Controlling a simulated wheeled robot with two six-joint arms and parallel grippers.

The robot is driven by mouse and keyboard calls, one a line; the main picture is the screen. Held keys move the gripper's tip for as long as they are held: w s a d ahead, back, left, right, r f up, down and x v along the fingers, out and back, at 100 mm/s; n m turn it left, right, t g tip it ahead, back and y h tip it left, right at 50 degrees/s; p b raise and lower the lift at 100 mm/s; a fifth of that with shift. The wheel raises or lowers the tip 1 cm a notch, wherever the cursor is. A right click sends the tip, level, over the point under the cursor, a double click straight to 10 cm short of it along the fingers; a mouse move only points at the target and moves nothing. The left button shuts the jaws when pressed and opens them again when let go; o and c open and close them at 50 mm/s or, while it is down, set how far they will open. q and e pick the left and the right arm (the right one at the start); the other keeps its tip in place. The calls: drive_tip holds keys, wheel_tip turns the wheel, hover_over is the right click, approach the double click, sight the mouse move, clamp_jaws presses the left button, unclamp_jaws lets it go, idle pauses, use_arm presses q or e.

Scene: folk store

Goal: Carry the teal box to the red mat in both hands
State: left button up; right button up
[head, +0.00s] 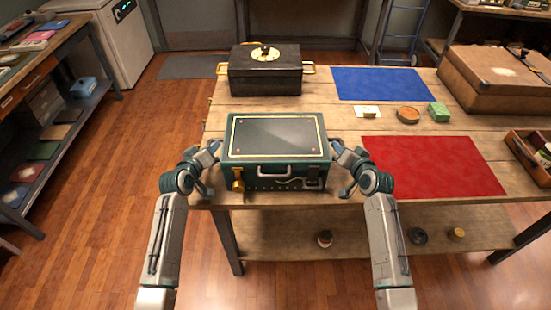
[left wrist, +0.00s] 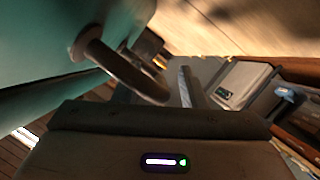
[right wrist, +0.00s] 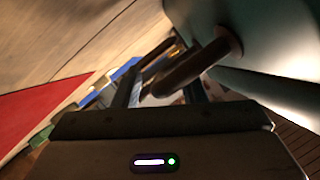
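The teal box (head: 240,170), with a dark lid panel and latches on its front, sits on the wooden table near its front edge. The red mat (head: 434,167) lies flat to its right, apart from the box and bare. My left gripper (head: 213,149) is at the box's left side; in the left wrist view the side handle (left wrist: 120,68) crosses in front of its spread fingers. My right gripper (head: 339,149) is at the right side; in the right wrist view the other handle (right wrist: 190,67) lies across its spread fingers. Both look open.
A black chest (head: 265,77) and a blue mat (head: 380,84) lie behind. A brown case (head: 495,80) and an open crate (head: 528,158) are at the right.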

use_arm(q)
clamp_jaws()
use_arm(e)
clamp_jaws()
drive_tip(key=shift+f, duration=0.1)
idle(1.1)
